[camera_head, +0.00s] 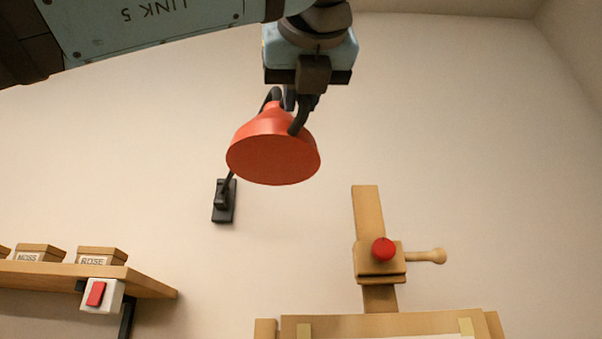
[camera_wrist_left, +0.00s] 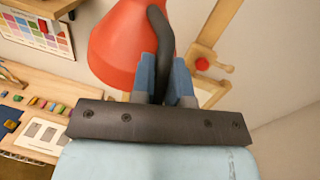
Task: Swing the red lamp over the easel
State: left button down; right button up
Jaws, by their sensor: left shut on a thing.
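The red lamp (camera_head: 272,158) hangs high in the head view, joined by a dark arm to a black wall mount (camera_head: 224,203). Its shade is up and to the left of the easel's mast. My left gripper (camera_head: 295,102) is at the top of the shade. In the left wrist view, the blue fingers of the left gripper (camera_wrist_left: 166,78) are shut on a dark curved tube beside the red shade (camera_wrist_left: 122,45). The wooden easel (camera_head: 367,210) stands at the lower right, with a red knob (camera_head: 383,249) on its clamp. My right gripper is in neither view.
A wooden shelf (camera_head: 150,284) with labelled boxes (camera_head: 100,256) is at lower left, and a red switch (camera_head: 96,293) is on its front. A workbench (camera_wrist_left: 85,95) with colour pieces shows in the wrist view. The wall between lamp and easel is bare.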

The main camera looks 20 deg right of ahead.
pick_arm(q)
jog(key=shift+d, duration=0.15)
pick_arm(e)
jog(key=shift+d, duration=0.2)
pick_arm(q)
jog(key=c, duration=1.1)
grip_release()
jog(key=shift+c, duration=0.2)
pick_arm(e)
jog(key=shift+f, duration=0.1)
pick_arm(q)
jog(key=b+v, duration=0.1)
jog(key=v, duration=1.2)
jog(key=shift+s, duration=0.4)
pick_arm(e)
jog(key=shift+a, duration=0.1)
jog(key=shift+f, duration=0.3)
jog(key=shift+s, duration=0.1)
